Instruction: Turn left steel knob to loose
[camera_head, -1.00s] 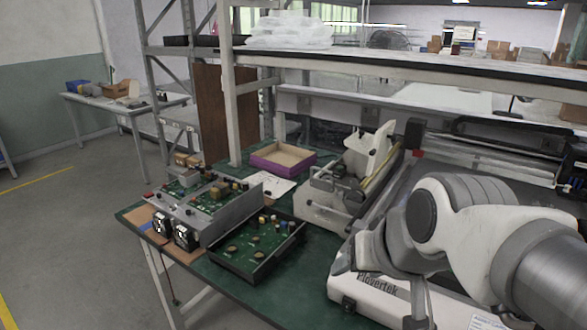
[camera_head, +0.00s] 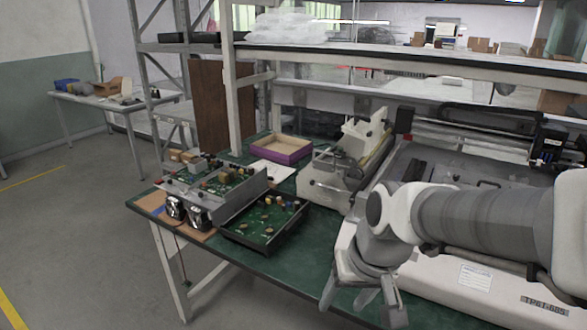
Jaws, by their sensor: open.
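My gripper (camera_head: 362,303) is open, fingers pointing down, in front of the left front of the large white machine (camera_head: 440,278). Nothing shows between its fingers. I cannot make out a steel knob for certain. My gripper and arm cover the machine's left front part, so a knob there would be hidden. A smaller white machine (camera_head: 328,190) stands to the left, behind my gripper, with small dark knob-like parts too small to tell apart.
On the green table (camera_head: 285,262), left, are a black tray with a circuit board (camera_head: 262,225), a metal chassis with boards (camera_head: 215,190) and a purple-sided box (camera_head: 283,150). A shelf (camera_head: 440,62) spans above the table. The floor left of the table is clear.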

